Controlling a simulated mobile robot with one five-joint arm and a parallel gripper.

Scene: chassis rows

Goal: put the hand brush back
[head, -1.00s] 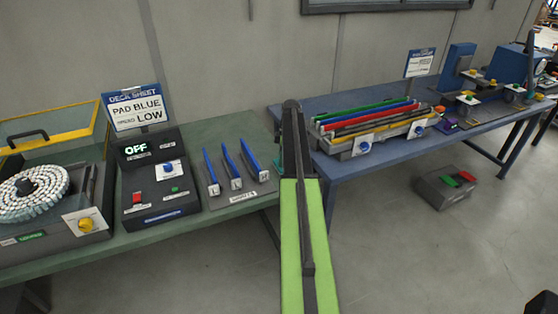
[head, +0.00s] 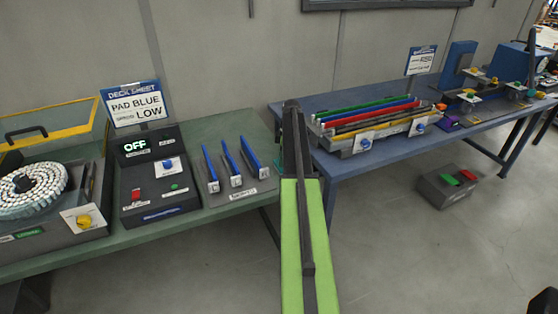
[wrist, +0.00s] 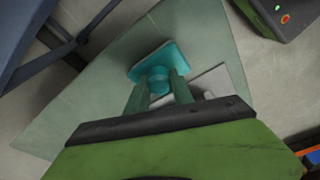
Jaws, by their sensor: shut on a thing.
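In the wrist view my gripper (wrist: 160,84) is shut on a teal piece, which I take to be the hand brush (wrist: 158,58). It has a flat rectangular plate and a round knob, and the two fingers hold it at the knob. It shows over the grey-green bench top (wrist: 100,110); I cannot tell whether it touches that surface. In the head view my green arm hides my gripper and most of the held piece.
On the green bench (head: 225,218) stand a round pad machine (head: 80,235), a control box (head: 160,205) and a rack of blue-handled pieces (head: 240,190). A blue bench (head: 350,175) stands right, with a pedal box (head: 447,188) on the floor.

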